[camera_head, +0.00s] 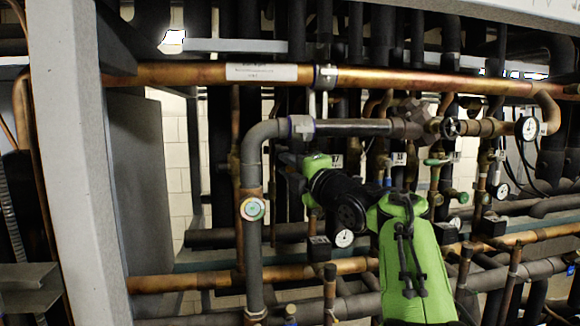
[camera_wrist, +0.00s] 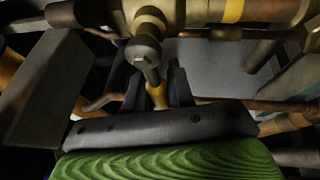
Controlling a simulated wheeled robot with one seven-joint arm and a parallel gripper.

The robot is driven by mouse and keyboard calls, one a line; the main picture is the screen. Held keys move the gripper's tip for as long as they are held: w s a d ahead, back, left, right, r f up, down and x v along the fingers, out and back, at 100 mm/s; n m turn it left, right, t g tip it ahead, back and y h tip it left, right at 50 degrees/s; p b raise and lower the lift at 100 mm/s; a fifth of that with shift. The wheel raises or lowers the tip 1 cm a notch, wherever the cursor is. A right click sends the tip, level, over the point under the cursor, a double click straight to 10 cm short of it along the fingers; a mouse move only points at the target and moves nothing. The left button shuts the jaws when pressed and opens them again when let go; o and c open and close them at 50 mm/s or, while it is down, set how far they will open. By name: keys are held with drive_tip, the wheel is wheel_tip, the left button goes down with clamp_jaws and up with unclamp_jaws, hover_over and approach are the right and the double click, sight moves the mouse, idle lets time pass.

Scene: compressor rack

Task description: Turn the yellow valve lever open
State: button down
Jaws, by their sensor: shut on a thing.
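In the wrist view, the yellow valve lever (camera_wrist: 157,94) shows as a short yellow piece between the two dark fingers of my gripper (camera_wrist: 157,88). The fingers are shut on it. The lever joins a rounded metal valve stem (camera_wrist: 148,40), which hangs from a horizontal pipe at the top of the view. The lower part of the lever is hidden by my gripper's dark body. In the head view, my green and black arm reaches into the rack, and I cannot make out the fingers or the lever there.
A copper pipe (camera_head: 420,82) with a white label runs across the rack. A grey elbow pipe (camera_head: 252,160) stands left of my arm. Gauges (camera_head: 527,128) sit at the right. A grey post (camera_head: 85,160) stands at the left. Pipes crowd closely around my arm.

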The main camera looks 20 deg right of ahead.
drive_tip(key=shift+s+d+f+n+g+h+p, duration=0.2)
drive_tip(key=shift+d+f+n+g, duration=0.45)
drive_tip(key=shift+n, duration=1)
drive_tip(key=shift+w+d+f+n+g+h+p, duration=0.1)
drive_tip(key=shift+d+f+n+g+h, duration=0.2)
drive_tip(key=shift+f+n+g, duration=1)
drive_tip(key=shift+s+d+f+n+g+h+p, duration=0.15)
drive_tip(key=shift+d+f+n+g+h, duration=0.3)
drive_tip(key=shift+n, duration=1.6)
drive_tip(key=shift+f, duration=0.2)
drive_tip(key=c, duration=1.1)
unclamp_jaws()
drive_tip(key=shift+a, duration=0.1)
